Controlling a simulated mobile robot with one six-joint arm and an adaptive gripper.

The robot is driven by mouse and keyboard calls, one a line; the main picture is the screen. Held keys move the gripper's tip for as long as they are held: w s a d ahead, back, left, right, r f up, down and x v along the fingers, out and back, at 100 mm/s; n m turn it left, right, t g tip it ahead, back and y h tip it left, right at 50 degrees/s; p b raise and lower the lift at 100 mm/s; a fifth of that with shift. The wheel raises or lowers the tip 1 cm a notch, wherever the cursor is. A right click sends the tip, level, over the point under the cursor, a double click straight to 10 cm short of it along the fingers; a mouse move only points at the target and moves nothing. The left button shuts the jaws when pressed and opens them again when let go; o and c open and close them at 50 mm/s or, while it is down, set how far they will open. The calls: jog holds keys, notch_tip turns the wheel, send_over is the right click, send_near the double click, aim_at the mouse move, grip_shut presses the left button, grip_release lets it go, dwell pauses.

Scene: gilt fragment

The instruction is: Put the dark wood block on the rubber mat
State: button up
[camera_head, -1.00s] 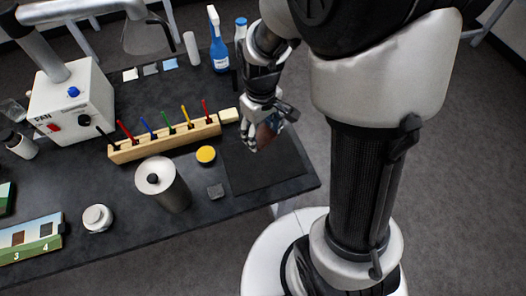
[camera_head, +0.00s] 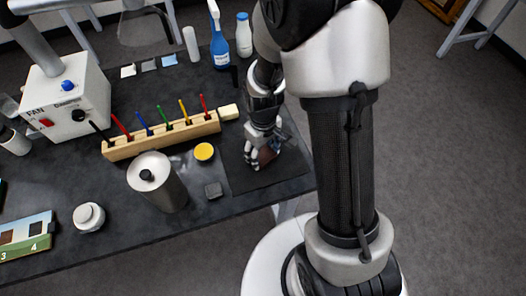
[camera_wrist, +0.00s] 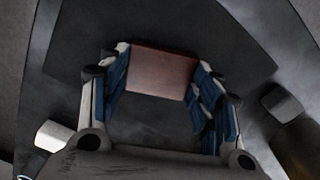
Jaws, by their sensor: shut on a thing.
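The dark wood block (camera_wrist: 160,72) is reddish brown and sits between the blue-padded fingers of my gripper (camera_wrist: 160,88) in the wrist view. My gripper (camera_head: 257,160) is shut on it. In the head view the block (camera_head: 267,156) is partly hidden by the fingers. The black rubber mat (camera_head: 240,180) lies at the table's right end, and the block is over it. I cannot tell whether the block touches the mat. The mat (camera_wrist: 80,50) also shows behind the block in the wrist view.
A small grey block (camera_head: 213,190) and a yellow-topped round jar (camera_head: 204,152) stand left of the mat. A wooden rack (camera_head: 163,138) with several coloured sticks, a metal canister (camera_head: 158,182) and a pale block (camera_head: 229,112) are nearby. The table's edge is close to the mat.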

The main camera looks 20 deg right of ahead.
jog(key=shift+f, duration=0.2)
jog(key=o, duration=1.1)
jog(key=shift+c, duration=0.2)
jog(key=shift+r, duration=0.15)
notch_tip(320, 180, up, 12)
jog(key=p, duration=0.4)
notch_tip(320, 180, up, 12)
jog(key=m+t, duration=0.2)
send_over(263, 155)
jog(key=s, duration=0.6)
jog(key=s+r+m+t, duration=0.2)
jog(key=s+r, duration=0.4)
jog(key=s, duration=0.3)
jog(key=shift+r+m+t, duration=0.25)
jog(key=shift+m+t, duration=0.05)
